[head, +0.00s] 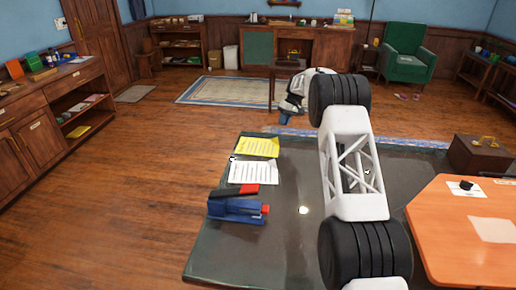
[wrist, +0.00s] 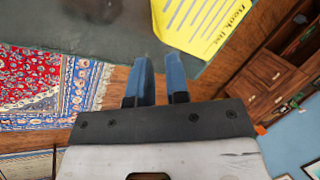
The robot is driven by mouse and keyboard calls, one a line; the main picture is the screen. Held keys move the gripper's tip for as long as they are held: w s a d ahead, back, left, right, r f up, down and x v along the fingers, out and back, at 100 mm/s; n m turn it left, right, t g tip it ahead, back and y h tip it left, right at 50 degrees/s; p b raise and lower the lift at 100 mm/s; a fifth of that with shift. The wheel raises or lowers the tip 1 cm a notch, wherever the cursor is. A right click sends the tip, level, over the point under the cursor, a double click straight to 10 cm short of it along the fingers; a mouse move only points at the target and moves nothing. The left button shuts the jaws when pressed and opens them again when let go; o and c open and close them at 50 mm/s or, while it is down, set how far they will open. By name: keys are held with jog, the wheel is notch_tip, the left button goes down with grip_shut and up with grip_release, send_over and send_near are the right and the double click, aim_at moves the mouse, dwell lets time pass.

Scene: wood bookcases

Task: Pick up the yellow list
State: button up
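The yellow list (head: 258,147) lies flat near the far left corner of the dark table, above a white sheet in the head view. In the wrist view the yellow list (wrist: 203,24) is at the top, with printed lines and a heading, partly cut off by the frame. My gripper (wrist: 160,58) has two blue fingers with a clear gap and nothing between them. They point toward the table edge, apart from the list. In the head view my gripper (head: 285,118) is beyond the table's far edge, right of the list, partly hidden by my arm.
The dark table (head: 210,262) also bears a white sheet (head: 253,172), a red and black item (head: 243,190) and a blue stapler-like object (head: 237,209). The floor left of the table is clear.

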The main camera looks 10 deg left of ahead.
jog(key=shift+w+a+f, duration=0.2)
jog(key=shift+w+f, duration=0.05)
jog(key=shift+f, duration=0.35)
jog(key=shift+w+a+f, duration=0.2)
jog(key=shift+f, duration=0.35)
jog(key=shift+x, duration=1.3)
jog(key=shift+s, duration=0.1)
jog(key=shift+x, duration=2.55)
jog(key=shift+c, duration=0.4)
grip_shut()
